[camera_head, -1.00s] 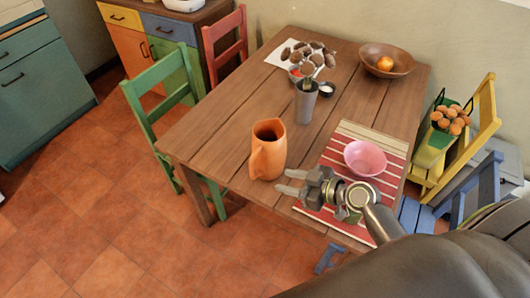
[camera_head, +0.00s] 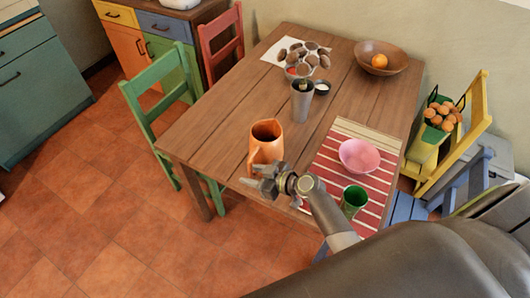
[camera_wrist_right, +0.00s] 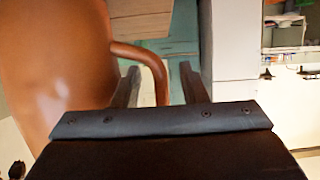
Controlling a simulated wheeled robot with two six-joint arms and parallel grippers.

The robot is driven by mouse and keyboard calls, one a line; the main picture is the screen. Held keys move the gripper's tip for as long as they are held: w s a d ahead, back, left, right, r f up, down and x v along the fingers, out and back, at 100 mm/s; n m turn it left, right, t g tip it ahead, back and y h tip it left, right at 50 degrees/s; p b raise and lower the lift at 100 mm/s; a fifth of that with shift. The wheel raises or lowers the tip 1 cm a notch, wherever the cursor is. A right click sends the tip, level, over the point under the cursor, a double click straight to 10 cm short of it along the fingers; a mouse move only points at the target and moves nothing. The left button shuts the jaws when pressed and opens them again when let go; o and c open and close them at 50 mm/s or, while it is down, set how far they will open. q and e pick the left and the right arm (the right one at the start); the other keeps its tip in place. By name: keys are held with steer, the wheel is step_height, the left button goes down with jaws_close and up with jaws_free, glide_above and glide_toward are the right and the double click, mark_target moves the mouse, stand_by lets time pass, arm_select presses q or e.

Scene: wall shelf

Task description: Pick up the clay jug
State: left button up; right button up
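The orange-brown clay jug (camera_head: 264,148) stands upright near the front edge of the wooden table. My right gripper (camera_head: 250,175) is at the near side of the jug and hides its lower part in the head view. In the right wrist view, the jug's body (camera_wrist_right: 55,60) fills the left side. Its curved handle (camera_wrist_right: 152,58) comes down between the two spread fingers of my right gripper (camera_wrist_right: 159,75). The fingers stand apart with a gap on each side of the handle. My left gripper is in neither view.
On the table (camera_head: 215,120) are a grey vase (camera_head: 303,101) with brown flowers, a pink bowl (camera_head: 359,155) and a green cup (camera_head: 354,198) on a striped mat (camera_head: 325,160), and a wooden bowl (camera_head: 382,58). Chairs stand around it. The table left of the jug is clear.

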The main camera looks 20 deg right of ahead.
steer(key=shift+x, duration=1.45)
steer(key=shift+s, duration=0.1)
steer(key=shift+c, duration=0.3)
jaws_close()
steer(key=shift+r, duration=0.1)
